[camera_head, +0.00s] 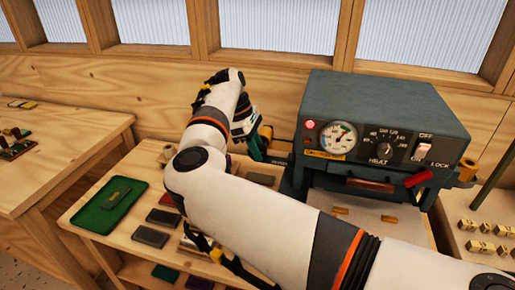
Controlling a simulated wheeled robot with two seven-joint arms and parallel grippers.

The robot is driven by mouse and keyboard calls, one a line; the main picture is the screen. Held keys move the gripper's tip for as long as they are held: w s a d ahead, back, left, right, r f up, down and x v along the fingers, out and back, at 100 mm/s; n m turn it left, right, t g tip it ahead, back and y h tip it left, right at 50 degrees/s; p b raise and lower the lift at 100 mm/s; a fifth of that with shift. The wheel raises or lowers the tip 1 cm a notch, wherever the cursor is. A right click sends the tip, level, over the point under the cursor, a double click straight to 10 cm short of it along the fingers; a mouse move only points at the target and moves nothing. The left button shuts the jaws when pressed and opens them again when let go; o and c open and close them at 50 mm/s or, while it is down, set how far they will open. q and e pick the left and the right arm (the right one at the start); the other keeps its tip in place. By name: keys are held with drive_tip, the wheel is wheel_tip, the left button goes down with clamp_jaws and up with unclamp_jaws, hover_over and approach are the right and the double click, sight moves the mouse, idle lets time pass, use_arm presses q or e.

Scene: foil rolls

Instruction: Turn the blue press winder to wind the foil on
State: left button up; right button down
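The dark blue-green press (385,100) stands at the back right, with a dial, a heat knob, a lit red lamp and a red-handled lever on its front. My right arm reaches across the picture from the lower right and bends back toward the press's left side. My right gripper (256,136) is there, pointing down, beside a teal and yellowish part at the press's left. That part may be the winder, but it is mostly hidden. I cannot tell whether the fingers touch it or are shut.
A green tray (108,204) with a small dark item lies on the wooden bench, beside several dark and coloured blocks. Another wooden table (50,150) stands at the left. My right arm covers much of the bench.

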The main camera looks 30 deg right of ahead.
drive_tip(key=shift+f+t+b, duration=0.15)
drive_tip(key=shift+t+b, duration=0.15)
drive_tip(key=shift+b, duration=0.4)
drive_tip(key=t+y+b, duration=0.1)
drive_tip(key=b, duration=0.1)
drive_tip(key=t+y+b, duration=0.1)
drive_tip(key=b, duration=0.1)
drive_tip(key=shift+s+d+f+t+y+b, duration=0.1)
drive_tip(key=shift+s+d+t+y+b, duration=0.05)
drive_tip(key=shift+t+y+b, duration=0.2)
drive_tip(key=shift+s+d+t+y+b, duration=0.1)
drive_tip(key=shift+t+y+b, duration=0.85)
drive_tip(key=shift+b, duration=0.65)
drive_tip(key=shift+r, duration=0.2)
drive_tip(key=c, duration=1.2)
unclamp_jaws()
drive_tip(key=shift+c, duration=0.2)
drive_tip(key=b+v, duration=0.1)
drive_tip(key=v, duration=1.1)
drive_tip(key=shift+s, duration=0.1)
